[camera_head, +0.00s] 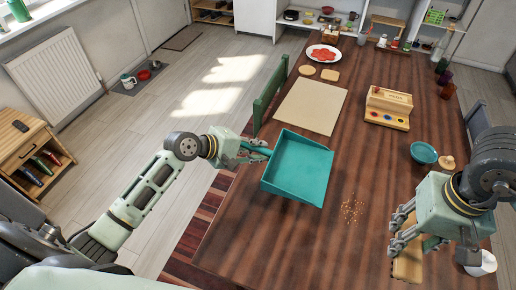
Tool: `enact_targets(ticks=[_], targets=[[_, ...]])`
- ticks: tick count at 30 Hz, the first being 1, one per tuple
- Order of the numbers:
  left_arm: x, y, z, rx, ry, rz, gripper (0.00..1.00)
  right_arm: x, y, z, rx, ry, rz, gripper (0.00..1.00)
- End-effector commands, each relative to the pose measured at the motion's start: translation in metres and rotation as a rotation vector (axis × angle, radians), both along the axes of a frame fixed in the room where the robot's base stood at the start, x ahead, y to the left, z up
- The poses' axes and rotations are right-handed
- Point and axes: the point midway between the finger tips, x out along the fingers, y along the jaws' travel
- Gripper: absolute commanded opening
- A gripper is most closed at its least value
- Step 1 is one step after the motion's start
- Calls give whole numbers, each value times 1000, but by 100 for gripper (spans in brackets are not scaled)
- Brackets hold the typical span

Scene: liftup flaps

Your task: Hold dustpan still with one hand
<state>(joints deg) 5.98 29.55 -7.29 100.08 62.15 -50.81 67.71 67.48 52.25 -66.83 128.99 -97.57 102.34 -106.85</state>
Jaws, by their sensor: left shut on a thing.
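The teal dustpan (298,168) lies near the left edge of the dark wooden table (300,250), its open tray facing up and its handle toward the left. My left gripper (256,152) is shut on the dustpan's handle. A small scatter of tan crumbs (352,209) lies on the table to the right of the dustpan, apart from it. My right gripper (402,240) is at the right, beyond the crumbs. A tan object (408,264) shows at its fingers, partly hidden by them; I cannot tell whether they grip it.
A beige mat (311,106) lies behind the dustpan. A wooden box with coloured spots (389,108), a teal bowl (424,153) and a plate with red food (323,54) stand farther back. A green chair (270,95) is at the table's left edge. The table's front middle is clear.

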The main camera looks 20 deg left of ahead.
Motion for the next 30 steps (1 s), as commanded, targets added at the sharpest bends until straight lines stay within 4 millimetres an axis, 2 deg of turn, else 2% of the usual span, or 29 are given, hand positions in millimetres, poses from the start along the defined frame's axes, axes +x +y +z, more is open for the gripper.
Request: enact_targets(ticks=[30], targets=[[0, -1, -41, -1, 0, 1, 0, 0, 0, -22, 0, 0, 0, 19]])
